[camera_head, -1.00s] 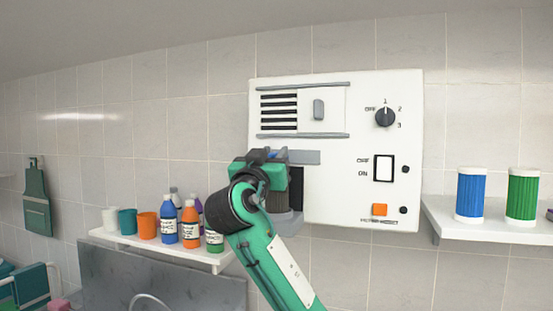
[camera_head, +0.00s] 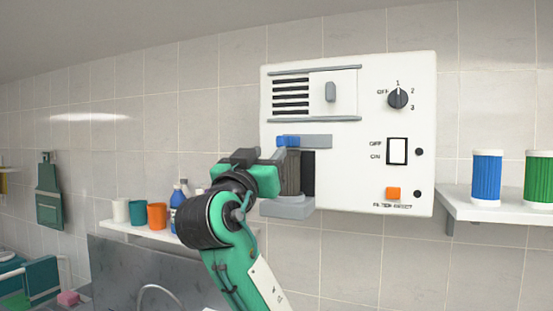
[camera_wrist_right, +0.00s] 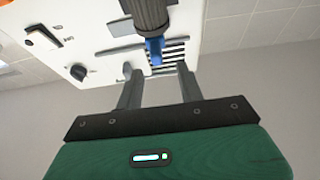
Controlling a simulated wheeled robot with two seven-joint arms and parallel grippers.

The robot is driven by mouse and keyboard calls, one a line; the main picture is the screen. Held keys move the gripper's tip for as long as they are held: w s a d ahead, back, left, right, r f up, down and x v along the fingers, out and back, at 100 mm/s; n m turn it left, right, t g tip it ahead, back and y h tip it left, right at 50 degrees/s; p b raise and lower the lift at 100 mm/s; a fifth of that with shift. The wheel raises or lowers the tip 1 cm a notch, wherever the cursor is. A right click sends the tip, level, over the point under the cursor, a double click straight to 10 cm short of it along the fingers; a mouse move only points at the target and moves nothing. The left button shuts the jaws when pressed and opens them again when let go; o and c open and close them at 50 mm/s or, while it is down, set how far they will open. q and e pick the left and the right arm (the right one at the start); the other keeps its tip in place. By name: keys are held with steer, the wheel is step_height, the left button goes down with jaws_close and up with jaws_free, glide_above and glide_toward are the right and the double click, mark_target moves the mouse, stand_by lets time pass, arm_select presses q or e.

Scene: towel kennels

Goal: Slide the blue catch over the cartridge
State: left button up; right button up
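The blue catch (camera_head: 287,141) is at the left part of a grey rail on the white wall unit (camera_head: 345,190). It appears above the dark ribbed cartridge (camera_head: 291,172), which stands upright on a grey holder (camera_head: 288,208). My right gripper (camera_head: 262,160) is just left of and in front of the cartridge; its fingertips are hard to make out there. In the right wrist view my right gripper (camera_wrist_right: 155,72) is open and empty, and the blue catch (camera_wrist_right: 155,50) and cartridge (camera_wrist_right: 150,14) show beyond the fingers. My left gripper is not in view.
The unit carries a dial (camera_head: 398,98), a switch (camera_head: 397,151) and an orange button (camera_head: 393,193). A right shelf (camera_head: 490,207) holds a blue filter (camera_head: 486,180) and a green filter (camera_head: 540,180). Cups and bottles stand on a left shelf (camera_head: 165,238), partly behind my arm.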

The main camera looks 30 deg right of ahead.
steer(key=shift+b+v, duration=0.6)
steer(key=shift+v, duration=1.6)
